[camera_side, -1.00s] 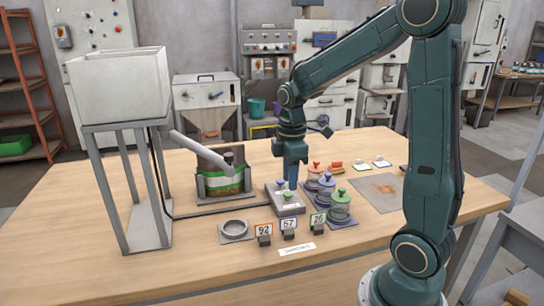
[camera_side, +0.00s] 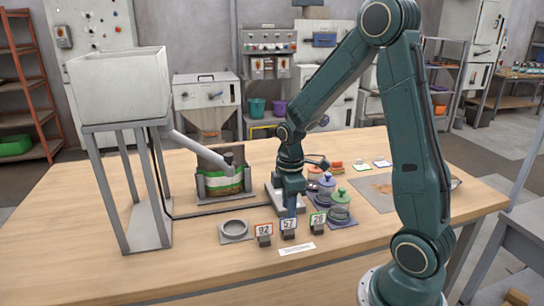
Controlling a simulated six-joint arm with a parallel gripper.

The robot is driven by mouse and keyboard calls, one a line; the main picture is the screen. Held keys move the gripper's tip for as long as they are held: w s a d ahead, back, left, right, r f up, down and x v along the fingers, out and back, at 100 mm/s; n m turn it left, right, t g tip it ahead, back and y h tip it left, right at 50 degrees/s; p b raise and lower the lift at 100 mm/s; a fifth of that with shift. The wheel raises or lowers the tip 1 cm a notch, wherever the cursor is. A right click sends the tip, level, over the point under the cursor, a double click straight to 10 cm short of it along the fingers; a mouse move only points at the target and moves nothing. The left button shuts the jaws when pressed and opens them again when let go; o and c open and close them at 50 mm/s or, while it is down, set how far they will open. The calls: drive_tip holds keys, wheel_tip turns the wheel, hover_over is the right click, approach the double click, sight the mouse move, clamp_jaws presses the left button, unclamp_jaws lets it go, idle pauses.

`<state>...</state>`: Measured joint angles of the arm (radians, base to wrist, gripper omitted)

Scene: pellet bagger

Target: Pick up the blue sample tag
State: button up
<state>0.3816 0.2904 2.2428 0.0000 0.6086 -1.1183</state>
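Lidded jars (camera_side: 340,204) stand on a mat to the right of my gripper. A grey platform (camera_side: 276,206) is behind it. A round dish (camera_side: 235,229) lies to the left. A white label strip (camera_side: 296,249) lies in front. The left front of the table (camera_side: 190,280) is clear.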

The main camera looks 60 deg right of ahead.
sight(288, 227)
drive_tip(key=shift+a+f, duration=0.1)
drive_tip(key=shift+f, duration=2.5)
drive_tip(key=shift+c, duration=0.2)
clamp_jaws()
